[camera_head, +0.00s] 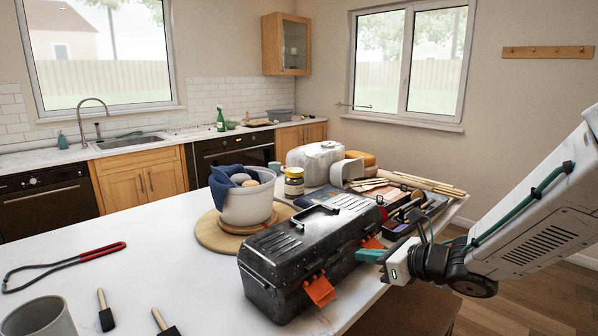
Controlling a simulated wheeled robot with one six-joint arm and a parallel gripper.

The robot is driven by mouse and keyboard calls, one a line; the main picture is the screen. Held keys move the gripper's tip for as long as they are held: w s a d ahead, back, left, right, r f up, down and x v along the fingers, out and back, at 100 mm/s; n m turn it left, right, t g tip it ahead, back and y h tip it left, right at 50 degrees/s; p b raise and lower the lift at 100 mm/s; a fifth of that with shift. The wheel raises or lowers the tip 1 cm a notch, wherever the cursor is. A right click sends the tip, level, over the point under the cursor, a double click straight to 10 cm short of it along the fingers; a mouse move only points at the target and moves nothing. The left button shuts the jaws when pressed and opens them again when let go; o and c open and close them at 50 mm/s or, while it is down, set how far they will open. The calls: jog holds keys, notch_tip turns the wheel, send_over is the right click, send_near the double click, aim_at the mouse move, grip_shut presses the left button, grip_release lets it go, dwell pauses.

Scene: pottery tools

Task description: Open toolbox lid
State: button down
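The black toolbox (290,262) stands on the white table, its lid (300,228) lying shut with a handle on top. Two orange latches are on its front side. The nearer latch (320,291) sticks outward and down. The farther latch (373,243) also shows, partly behind my gripper. My gripper (368,256) is at the right end of the toolbox's front side, its teal fingertips pointing left at the farther latch. I cannot tell whether they touch it, or how far apart the fingers are.
Behind the toolbox, a white pot (247,203) with a blue cloth stands on a round wooden board (212,236). A jar (294,182), a white canister (315,160) and a tray of tools (425,208) are farther back.

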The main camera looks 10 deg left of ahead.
aim_at(343, 242)
jog(key=shift+x, duration=1.85)
jog(key=shift+w+a+r, duration=0.1)
jog(key=shift+r, duration=1.35)
jog(key=shift+w+a+r, duration=0.3)
jog(key=shift+a+r, duration=0.1)
jog(key=shift+r, duration=0.45)
jog(key=shift+w+a+r, duration=0.3)
jog(key=shift+a+r, duration=0.05)
jog(key=shift+r, duration=0.5)
jog(key=shift+w+a+r, duration=0.3)
jog(key=shift+a+r, duration=0.1)
jog(key=shift+r, duration=0.5)
jog(key=shift+w+a+r, duration=0.3)
jog(key=shift+a+r, duration=0.1)
jog(key=shift+r, duration=0.3)
jog(key=shift+w+a+r, duration=0.3)
jog(key=shift+a+r, duration=0.1)
jog(key=shift+r, duration=0.3)
jog(key=shift+w+a+r, duration=0.6)
jog(key=shift+a+r, duration=0.25)
jog(key=shift+r, duration=0.15)
jog(key=shift+w+a+r, duration=0.75)
jog(key=shift+w+a, duration=0.05)
jog(key=shift+a, duration=0.2)
jog(key=w+a, duration=0.1)
jog(key=w+a+r, duration=0.1)
jog(key=shift+a, duration=0.4)
jog(key=shift+d, duration=0.1)
